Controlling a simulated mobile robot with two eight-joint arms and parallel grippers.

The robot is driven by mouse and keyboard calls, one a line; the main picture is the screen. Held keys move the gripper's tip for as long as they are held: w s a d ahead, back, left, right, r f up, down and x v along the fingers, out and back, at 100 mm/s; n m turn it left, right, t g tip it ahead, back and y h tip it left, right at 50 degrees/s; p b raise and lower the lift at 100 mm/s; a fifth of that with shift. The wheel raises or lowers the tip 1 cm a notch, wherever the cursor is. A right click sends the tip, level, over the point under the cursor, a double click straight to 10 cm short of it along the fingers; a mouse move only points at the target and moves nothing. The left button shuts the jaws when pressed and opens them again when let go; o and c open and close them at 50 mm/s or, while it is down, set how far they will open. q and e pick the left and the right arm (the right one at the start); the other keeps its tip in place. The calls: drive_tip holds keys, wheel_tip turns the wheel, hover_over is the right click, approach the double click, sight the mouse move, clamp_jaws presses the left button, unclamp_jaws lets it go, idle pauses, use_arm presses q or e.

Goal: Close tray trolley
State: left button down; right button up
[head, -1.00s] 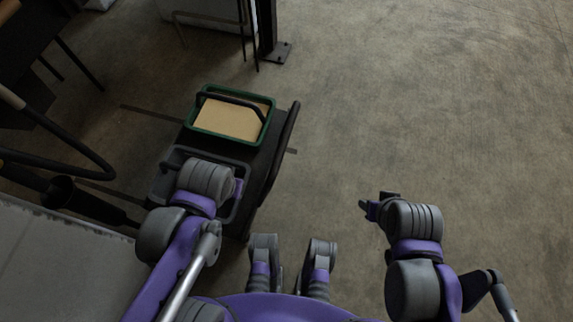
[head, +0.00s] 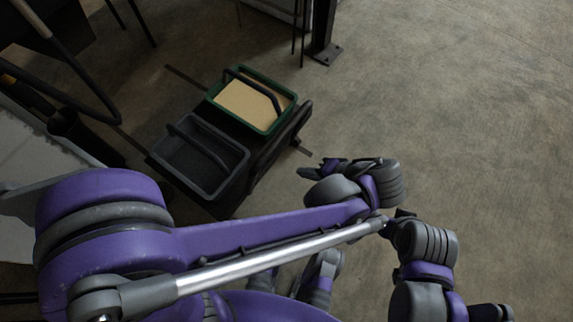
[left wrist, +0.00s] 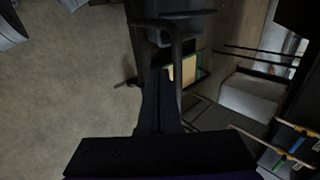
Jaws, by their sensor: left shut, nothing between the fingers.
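The tray trolley (head: 236,127) is a low dark unit left of centre in the head view. On it are a dark grey tray (head: 190,160) with a black handle and a green-rimmed tray (head: 273,128) with a tan inside and a black handle. A thick dark bar (head: 280,142) runs along its right side. My left gripper (head: 308,173) is shut and empty, just right of the trolley and apart from it. In the left wrist view my shut fingers (left wrist: 158,82) overlap part of the trolley. My right gripper (head: 402,213) is mostly hidden behind its wrist.
A black post (head: 322,35) with a foot plate stands behind the trolley. A grey surface (head: 35,150), a black cylinder (head: 75,130) and a hose lie to the left. The concrete floor (head: 470,110) to the right is clear.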

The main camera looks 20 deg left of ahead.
use_arm(q)
drive_tip(key=a+r+b+x, duration=0.1)
drive_tip(key=b+x, duration=0.3)
drive_tip(key=x, duration=0.9)
drive_tip(key=shift+w+a+r, duration=0.3)
drive_tip(key=shift+w+a, duration=0.05)
drive_tip(key=shift+a, duration=0.05)
drive_tip(key=shift+a, duration=0.1)
drive_tip(key=w+a, duration=0.6)
drive_tip(key=a, duration=1.1)
drive_tip(key=w+a+p, duration=0.1)
drive_tip(key=w+a, duration=0.6)
drive_tip(key=a, duration=1.1)
drive_tip(key=w+a+p, duration=0.1)
drive_tip(key=w+a, duration=0.5)
drive_tip(key=a, duration=1.2)
drive_tip(key=shift+w, duration=0.2)
drive_tip(key=shift+a+r, duration=0.1)
drive_tip(key=shift+r, duration=0.05)
